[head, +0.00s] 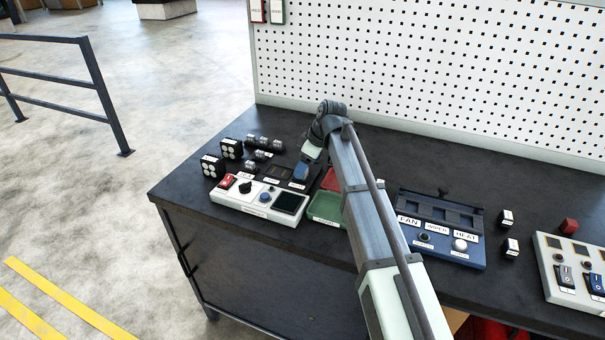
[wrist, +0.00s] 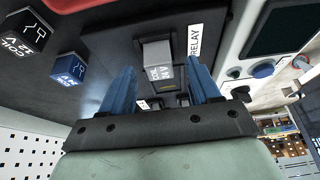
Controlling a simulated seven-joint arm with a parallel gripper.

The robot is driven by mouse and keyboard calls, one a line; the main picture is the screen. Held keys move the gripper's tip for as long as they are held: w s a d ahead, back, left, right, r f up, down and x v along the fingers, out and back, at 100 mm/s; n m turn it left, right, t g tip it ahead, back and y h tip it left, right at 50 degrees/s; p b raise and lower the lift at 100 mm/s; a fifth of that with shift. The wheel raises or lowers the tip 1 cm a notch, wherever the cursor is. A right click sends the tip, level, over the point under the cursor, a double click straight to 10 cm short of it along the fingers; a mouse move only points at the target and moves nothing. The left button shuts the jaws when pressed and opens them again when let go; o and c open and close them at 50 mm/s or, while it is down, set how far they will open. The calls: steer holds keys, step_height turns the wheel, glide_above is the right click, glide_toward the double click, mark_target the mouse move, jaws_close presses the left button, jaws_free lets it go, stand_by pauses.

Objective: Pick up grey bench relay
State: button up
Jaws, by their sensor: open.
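The grey bench relay (wrist: 158,58), a small block with a white lettered face, sits at a dark socket beside a white RELAY label (wrist: 195,40) in the wrist view. My gripper (wrist: 161,68) is open, with one blue finger on each side of the relay in the picture. I cannot tell whether the fingers touch it. In the head view my gripper (head: 302,172) is low over the dark socket board, behind the white control panel (head: 258,203). The relay cannot be made out there.
A black relay (wrist: 25,33) and a blue relay (wrist: 70,68) stand to the left in the wrist view. In the head view, a green tray (head: 325,208) and a blue FAN panel (head: 440,240) lie to the right. A pegboard (head: 430,70) closes the bench's back.

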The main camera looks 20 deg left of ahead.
steer(key=shift+a+f, duration=0.2)
steer(key=shift+f, duration=0.25)
steer(key=shift+c, duration=0.2)
jaws_close()
